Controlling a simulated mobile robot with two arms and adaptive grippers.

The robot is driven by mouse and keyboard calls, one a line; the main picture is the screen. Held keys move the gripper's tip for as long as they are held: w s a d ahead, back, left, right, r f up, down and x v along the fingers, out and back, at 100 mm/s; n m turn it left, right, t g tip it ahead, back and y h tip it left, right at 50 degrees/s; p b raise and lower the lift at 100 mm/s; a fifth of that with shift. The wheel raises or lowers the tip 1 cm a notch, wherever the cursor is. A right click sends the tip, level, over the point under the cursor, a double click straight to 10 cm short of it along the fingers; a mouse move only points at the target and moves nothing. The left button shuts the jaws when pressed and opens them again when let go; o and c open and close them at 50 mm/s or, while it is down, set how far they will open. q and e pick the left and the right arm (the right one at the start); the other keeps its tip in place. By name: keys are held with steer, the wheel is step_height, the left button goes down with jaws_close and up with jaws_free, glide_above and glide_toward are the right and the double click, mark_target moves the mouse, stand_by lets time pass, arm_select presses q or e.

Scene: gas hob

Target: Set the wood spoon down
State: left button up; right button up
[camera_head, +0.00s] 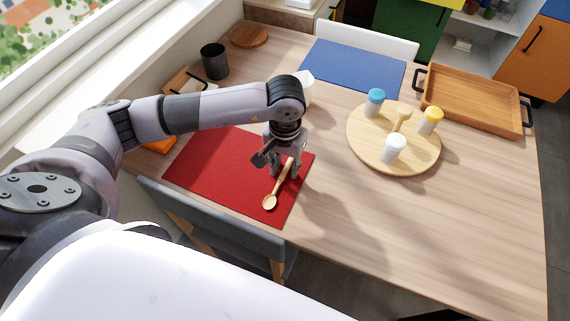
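The wood spoon (270,202) is on or just above the red mat (215,167), near its right side. Its bowl points toward the front and its handle runs up between the fingers of my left gripper (284,172). My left gripper points down at the mat. Its two fingers stand apart, one on each side of the handle, with gaps showing. Whether the spoon rests fully on the mat is hard to tell. My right gripper is out of view.
A round wooden board (420,161) at the right holds a blue-capped jar (374,103), a yellow-capped jar (430,121), a white jar (393,149) and a wooden item. A wooden tray (474,101), blue mat (352,68) and dark cup (214,62) stand farther back. The front right table is clear.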

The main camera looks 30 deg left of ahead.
mark_target(285, 169)
arm_select(q)
steer(key=shift+r+p, duration=0.25)
steer(key=shift+p, duration=0.05)
step_height(285, 169, up, 12)
steer(key=b, duration=0.1)
steer(key=shift+f, duration=0.1)
stand_by(0.5)
